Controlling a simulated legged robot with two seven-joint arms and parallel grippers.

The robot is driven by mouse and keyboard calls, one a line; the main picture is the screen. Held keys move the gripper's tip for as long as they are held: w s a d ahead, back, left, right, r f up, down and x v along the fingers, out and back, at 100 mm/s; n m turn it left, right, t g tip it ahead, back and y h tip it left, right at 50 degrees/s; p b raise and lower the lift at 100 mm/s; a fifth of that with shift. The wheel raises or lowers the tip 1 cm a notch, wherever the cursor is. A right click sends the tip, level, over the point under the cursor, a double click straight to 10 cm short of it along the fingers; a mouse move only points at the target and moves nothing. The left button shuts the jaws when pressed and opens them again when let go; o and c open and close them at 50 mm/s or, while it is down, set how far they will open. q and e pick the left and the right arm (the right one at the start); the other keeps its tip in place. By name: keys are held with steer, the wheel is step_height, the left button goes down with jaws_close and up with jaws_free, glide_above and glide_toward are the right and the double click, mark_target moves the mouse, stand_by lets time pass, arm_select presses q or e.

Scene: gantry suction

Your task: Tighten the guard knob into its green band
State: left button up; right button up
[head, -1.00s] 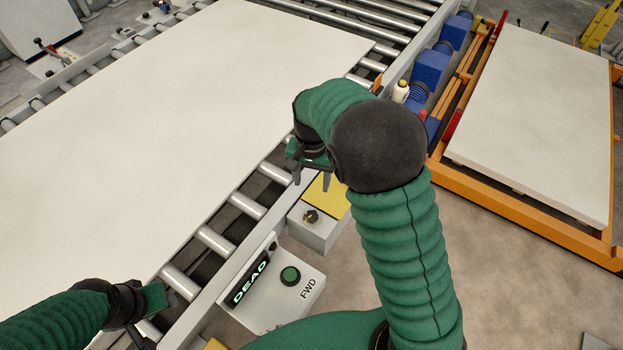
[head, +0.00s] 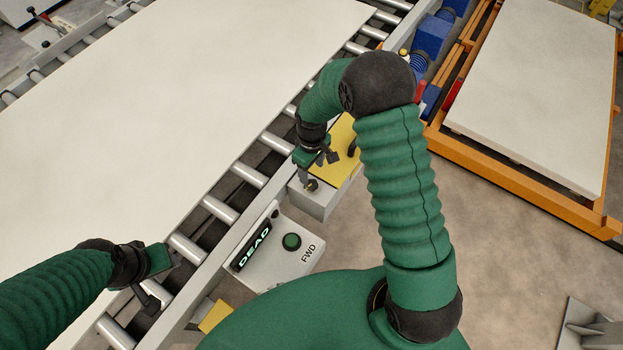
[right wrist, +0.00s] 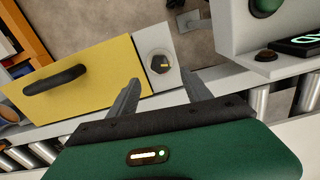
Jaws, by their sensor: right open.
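The guard knob (head: 312,185) is a small dark round knob on a grey box beside the yellow guard. In the right wrist view the knob (right wrist: 160,62) shows a short yellow mark on its face. The green band cannot be made out around it. My right gripper (head: 318,168) is open and empty, just above the knob. In the right wrist view its two fingers (right wrist: 162,80) point toward the knob, one to each side, with the knob slightly beyond their tips. My left gripper (head: 163,278) looks open and empty over the rollers at lower left.
The yellow guard plate (right wrist: 85,80) has a black handle (right wrist: 55,80). A grey control box (head: 270,265) with a green button and a lit DEAD display stands near the knob. A large pale board (head: 180,90) covers the rollers. An orange frame (head: 520,190) holds another board at right.

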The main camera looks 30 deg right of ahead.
mark_target(312, 183)
step_height(312, 183, down, 8)
steer(key=shift+r, duration=0.25)
jaws_close()
steer(key=m, duration=0.3)
steer(key=shift+m, duration=1.2)
jaws_free()
